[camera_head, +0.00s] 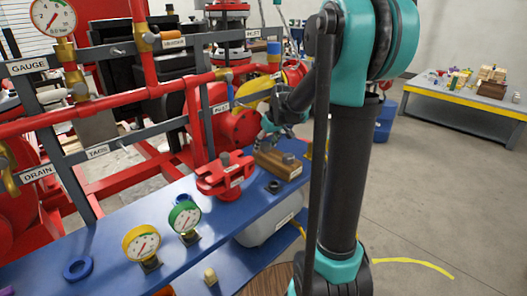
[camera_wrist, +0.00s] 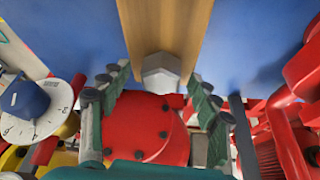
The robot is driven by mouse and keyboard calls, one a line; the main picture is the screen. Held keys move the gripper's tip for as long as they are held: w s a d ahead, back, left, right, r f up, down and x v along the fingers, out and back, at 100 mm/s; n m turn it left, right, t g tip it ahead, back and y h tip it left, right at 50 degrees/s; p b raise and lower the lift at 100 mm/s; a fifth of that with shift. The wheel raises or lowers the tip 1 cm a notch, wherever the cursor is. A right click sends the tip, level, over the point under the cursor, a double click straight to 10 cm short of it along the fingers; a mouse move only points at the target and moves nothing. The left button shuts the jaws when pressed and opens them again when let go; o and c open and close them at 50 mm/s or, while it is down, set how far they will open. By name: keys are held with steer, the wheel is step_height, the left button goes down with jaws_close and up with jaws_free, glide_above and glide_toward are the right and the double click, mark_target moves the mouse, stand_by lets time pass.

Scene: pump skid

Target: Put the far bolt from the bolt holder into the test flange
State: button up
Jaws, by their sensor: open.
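The brown wooden bolt holder (camera_head: 272,163) stands on the blue bench, and a grey bolt (camera_head: 288,158) sits upright at its right end. The red test flange (camera_head: 222,180) stands left of the holder, with a dark stud or bolt head on its top. My gripper (camera_head: 272,128) is over the back of the holder and hides part of it. In the wrist view my gripper (camera_wrist: 158,76) is open, its two green-grey fingers apart on either side of a pale hex bolt head (camera_wrist: 161,70) on the wooden holder (camera_wrist: 165,25). Contact cannot be told.
Red pipes and grey labelled bars rise behind. A grey table (camera_head: 465,100) with small items is far right.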

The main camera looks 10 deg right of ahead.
mark_target(263, 150)
steer(key=shift+x, duration=2.2)
steer(key=c, duration=1.1)
steer(key=o, duration=1.1)
